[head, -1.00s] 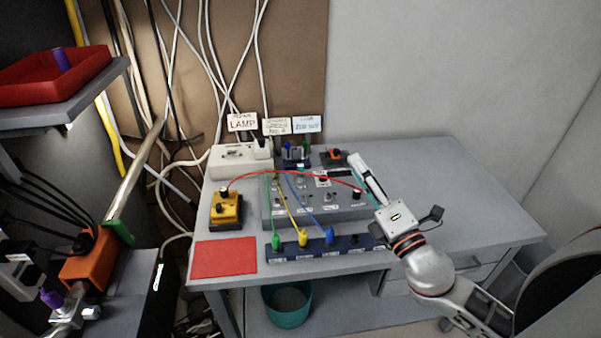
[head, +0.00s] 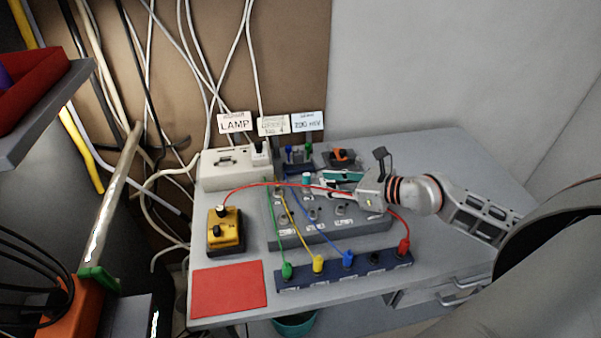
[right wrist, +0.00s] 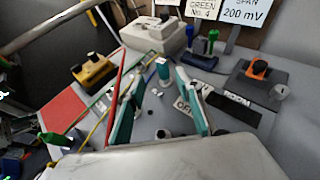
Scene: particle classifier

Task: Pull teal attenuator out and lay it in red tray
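The teal attenuator (head: 307,180) is a short upright cylinder at the back of the grey panel box (head: 330,226). It also shows in the right wrist view (right wrist: 163,68), with a pale top. My right gripper (head: 318,184) reaches in from the right, its teal-padded fingers apart and its tips close to the attenuator. In the right wrist view the fingers (right wrist: 160,82) stand open either side of it; contact cannot be told. A flat red tray-like square (head: 230,288) lies at the table's front left. A rimmed red tray (head: 35,85) is on a shelf at upper left. My left gripper is out of view.
A red cable (head: 250,187) arches past the attenuator from the yellow box (head: 225,230). Green, yellow and blue cables run to the front plug strip (head: 300,280). A white lamp box (head: 225,171) and a dark unit with orange knob (head: 341,157) stand behind.

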